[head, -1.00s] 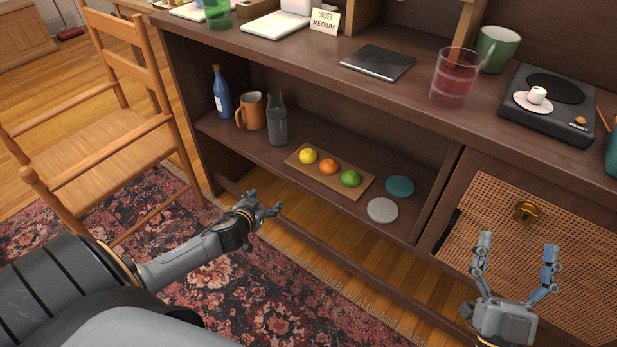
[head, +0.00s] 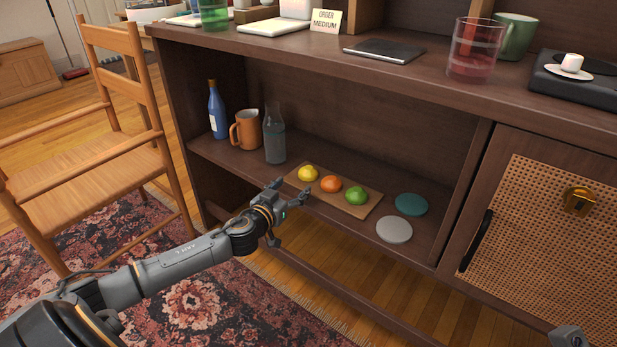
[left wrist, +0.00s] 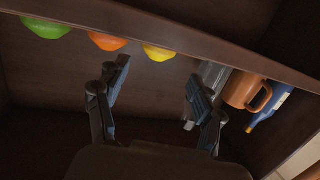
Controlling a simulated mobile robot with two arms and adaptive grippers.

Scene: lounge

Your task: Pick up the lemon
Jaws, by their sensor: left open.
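The yellow lemon (head: 308,174) lies at the left end of a small wooden board (head: 376,202) on the open shelf. An orange (head: 330,184) and a green lime (head: 356,195) sit beside it in a row. My left gripper (head: 290,193) is open and empty at the shelf's front edge, just in front of and below the lemon, apart from it. In the left wrist view the lemon (left wrist: 159,53) shows partly, above the gap between the open fingers (left wrist: 157,82). Only a grey piece of my right gripper (head: 568,338) shows at the bottom right edge.
A glass bottle (head: 274,135), an orange-brown mug (head: 246,130) and a blue bottle (head: 217,110) stand left of the board. A teal disc (head: 411,204) and a pale disc (head: 394,230) lie right of it. The countertop (head: 260,48) overhangs the shelf. A wooden chair (head: 100,180) stands at left.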

